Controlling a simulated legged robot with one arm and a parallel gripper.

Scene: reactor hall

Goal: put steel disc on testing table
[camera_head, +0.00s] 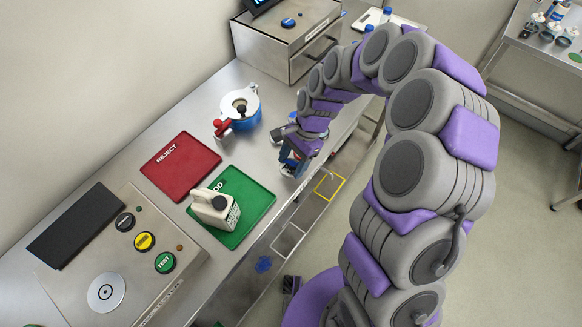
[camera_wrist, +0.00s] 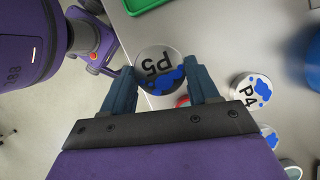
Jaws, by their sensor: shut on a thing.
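My gripper (camera_head: 290,165) reaches down at the front edge of the steel bench, right of the green tray. In the wrist view my gripper (camera_wrist: 161,80) is shut on a round pale disc marked P5 (camera_wrist: 152,64), with blue smears on its face. I cannot tell from its look whether it is steel. A similar disc marked P4 (camera_wrist: 246,88) lies to the right of the fingers. The testing table (camera_head: 150,255) is the grey panel at lower left, with several buttons, one marked TEST. A silver disc with a dark centre (camera_head: 104,292) lies flat on it.
A red REJECT tray (camera_head: 180,166) and a green tray (camera_head: 258,205) lie between my gripper and the testing table. A beige block with a handle (camera_head: 215,210) stands on the green tray. A blue pot (camera_head: 241,108) and a steel box (camera_head: 289,45) stand farther back.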

